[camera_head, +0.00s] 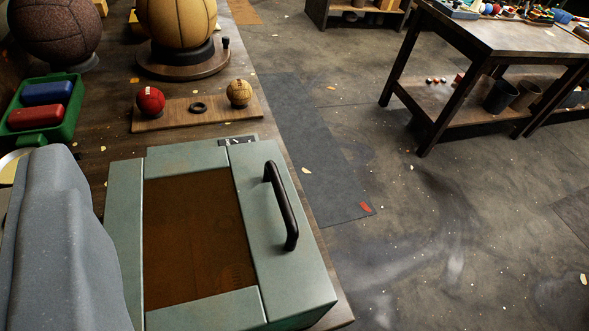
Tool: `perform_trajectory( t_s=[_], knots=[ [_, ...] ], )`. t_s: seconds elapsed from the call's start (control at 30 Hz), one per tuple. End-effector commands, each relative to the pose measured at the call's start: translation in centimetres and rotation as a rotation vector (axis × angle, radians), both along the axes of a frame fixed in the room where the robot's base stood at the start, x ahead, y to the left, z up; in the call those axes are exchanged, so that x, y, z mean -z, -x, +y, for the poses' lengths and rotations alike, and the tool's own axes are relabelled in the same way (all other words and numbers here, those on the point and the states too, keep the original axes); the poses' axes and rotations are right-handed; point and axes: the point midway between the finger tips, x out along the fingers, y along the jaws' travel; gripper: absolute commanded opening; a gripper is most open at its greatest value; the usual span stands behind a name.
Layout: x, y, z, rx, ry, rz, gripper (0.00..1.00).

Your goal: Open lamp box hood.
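The lamp box (122,230) is pale green and sits on the wooden workbench at the lower middle, near the bench's right edge. Its hood (262,215) lies flat and looks closed, with a brown window panel (195,235) framed in green. A black bar handle (281,205) stands on the hood's right side, with nothing on it. A large grey speckled shape (62,250) fills the lower left and hides the box's left side; it looks like part of my arm or gripper. No fingertips show, so I cannot see whether my gripper is open or shut.
Behind the box, a wooden board (175,118) holds a red ball (150,100), a black ring (197,107) and a tan ball (239,92). A green tray (72,125) and large balls stand farther back. The floor right of the bench is open up to another table (500,35).

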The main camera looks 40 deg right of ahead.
Motion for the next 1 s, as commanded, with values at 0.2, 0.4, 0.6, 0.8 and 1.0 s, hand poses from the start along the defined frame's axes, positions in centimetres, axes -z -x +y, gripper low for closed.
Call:
perform_trajectory(
  t_s=[0.2,0.4,0.6,0.8,1.0],
  knots=[
    [-0.4,-0.5,-0.1,-0.002,-0.004,0.018,0.34],
    [-1.3,-3.7,-1.3,-0.015,-0.026,0.142,0.34],
    [-1.3,-7.6,-4.5,-0.026,-0.063,0.321,0.34],
    [-0.6,-10.7,-7.1,-0.023,-0.102,0.500,0.34],
    [0.7,-12.7,-10.2,-0.011,-0.148,0.685,0.34]
  ],
)
